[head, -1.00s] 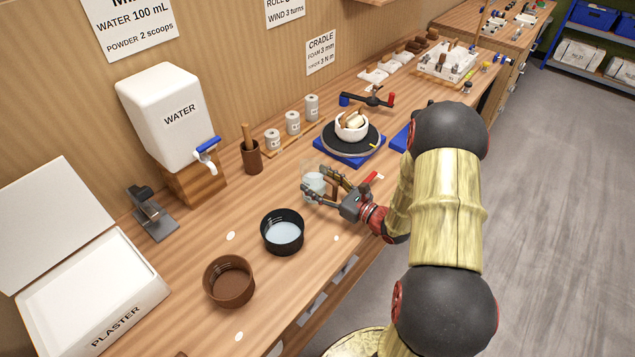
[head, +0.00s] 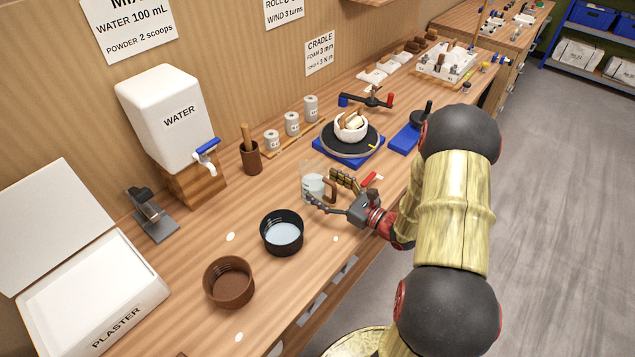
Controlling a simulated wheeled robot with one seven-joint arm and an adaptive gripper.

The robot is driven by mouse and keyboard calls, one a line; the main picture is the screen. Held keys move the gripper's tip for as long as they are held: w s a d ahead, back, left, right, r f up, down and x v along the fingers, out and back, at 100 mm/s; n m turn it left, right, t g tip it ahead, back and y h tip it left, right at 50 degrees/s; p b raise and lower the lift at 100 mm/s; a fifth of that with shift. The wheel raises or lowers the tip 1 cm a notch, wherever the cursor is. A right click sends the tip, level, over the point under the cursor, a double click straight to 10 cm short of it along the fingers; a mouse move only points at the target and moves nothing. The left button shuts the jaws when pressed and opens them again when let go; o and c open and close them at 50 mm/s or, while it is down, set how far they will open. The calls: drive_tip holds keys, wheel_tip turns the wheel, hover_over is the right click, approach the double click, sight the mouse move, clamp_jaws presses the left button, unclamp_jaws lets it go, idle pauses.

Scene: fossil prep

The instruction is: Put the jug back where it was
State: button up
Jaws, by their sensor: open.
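The jug (head: 312,184) is a clear vessel with a brown handle and some pale content low in it. Part of the jug's lower right side is hidden by a finger.
A black bowl (head: 283,240) with pale liquid and a brown bowl (head: 229,283) stand in front left. The water tank (head: 160,115) is at the back left. A turntable (head: 330,146) with a white bowl (head: 351,124) stands behind. White round marks (head: 231,237) lie on the bench.

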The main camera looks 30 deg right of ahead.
drive_tip(key=p+v, duration=0.1)
drive_tip(key=v, duration=0.8)
drive_tip(key=shift+s+r, duration=0.1)
